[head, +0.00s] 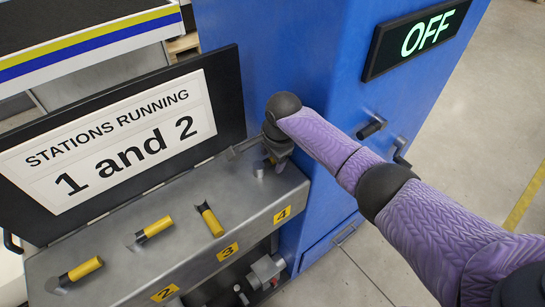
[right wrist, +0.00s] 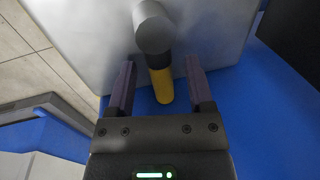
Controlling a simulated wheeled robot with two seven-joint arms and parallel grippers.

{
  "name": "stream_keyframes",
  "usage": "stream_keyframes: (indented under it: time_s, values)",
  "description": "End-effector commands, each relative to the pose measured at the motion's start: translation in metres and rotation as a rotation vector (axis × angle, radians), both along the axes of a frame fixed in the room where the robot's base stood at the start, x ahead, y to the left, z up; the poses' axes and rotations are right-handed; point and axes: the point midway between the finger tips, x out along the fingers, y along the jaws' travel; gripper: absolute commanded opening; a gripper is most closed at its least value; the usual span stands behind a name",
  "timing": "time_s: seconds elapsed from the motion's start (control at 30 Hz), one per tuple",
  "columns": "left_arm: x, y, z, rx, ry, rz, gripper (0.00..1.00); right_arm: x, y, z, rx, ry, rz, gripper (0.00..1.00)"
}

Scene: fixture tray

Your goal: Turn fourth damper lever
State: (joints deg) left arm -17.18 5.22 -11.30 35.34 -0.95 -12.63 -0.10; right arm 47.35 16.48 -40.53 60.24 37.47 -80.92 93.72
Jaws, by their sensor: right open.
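The fourth damper lever is mostly hidden behind my right gripper (head: 276,153) in the head view, above the yellow "4" label (head: 282,214). In the right wrist view the lever shows a grey round pivot and a yellow grip (right wrist: 161,85). My right gripper (right wrist: 160,64) is open, one finger on each side of this lever, with a visible gap on both sides. The third lever (head: 209,219) points toward the front of the panel. The second lever (head: 156,228) and first lever (head: 84,269) lie along the panel, pointing right. My left gripper is out of view.
The levers sit on a grey metal panel (head: 190,187). A sign (head: 110,145) behind it reads "Stations running 1 and 2". A blue cabinet (head: 318,75) stands right behind my gripper, with a display (head: 425,38) reading OFF. Black knobs (head: 371,128) stick out of the cabinet.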

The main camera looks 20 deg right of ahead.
Motion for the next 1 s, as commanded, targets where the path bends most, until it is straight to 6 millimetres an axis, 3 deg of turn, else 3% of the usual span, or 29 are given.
stream_keyframes:
  time_s: [0.07,0.37,1.0]
  values:
    - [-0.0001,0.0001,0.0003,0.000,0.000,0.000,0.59,0.0000,0.0001,0.0004,0.000,0.000,0.000,0.65]
    - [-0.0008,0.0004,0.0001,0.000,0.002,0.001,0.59,-0.0001,0.0001,0.0005,0.001,0.000,0.000,0.01]
    - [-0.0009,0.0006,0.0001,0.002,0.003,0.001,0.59,-0.0002,0.0001,0.0004,0.001,0.000,0.000,0.00]
